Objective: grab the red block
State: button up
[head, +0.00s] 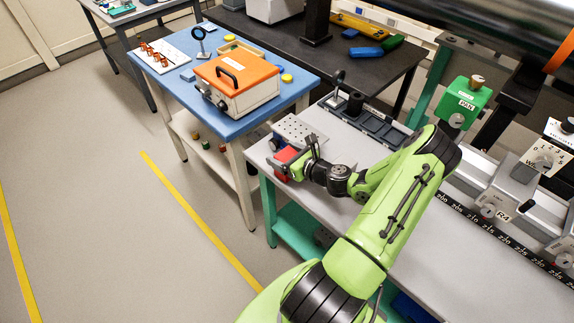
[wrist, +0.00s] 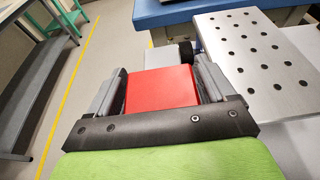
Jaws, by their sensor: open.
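The red block (wrist: 160,88) shows in the wrist view between the two fingers of my gripper (wrist: 160,83). The fingers stand open on its left and right, and whether they touch it I cannot tell. In the head view, the red block (head: 287,155) is at the near left corner of the grey bench, partly hidden by my gripper (head: 292,162). The gripper body covers the block's lower edge in the wrist view.
A perforated metal plate (wrist: 258,55) lies right beside the block. The grey bench (head: 350,140) holds a dark tray (head: 365,122) behind my arm. A blue table (head: 187,92) with an orange-lidded box (head: 238,75) stands to the left. The floor (head: 110,210) is clear.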

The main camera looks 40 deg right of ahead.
jog(key=shift+w+f, duration=0.1)
jog(key=shift+w, duration=0.3)
jog(key=shift+s, duration=0.15)
jog(key=c, duration=0.9)
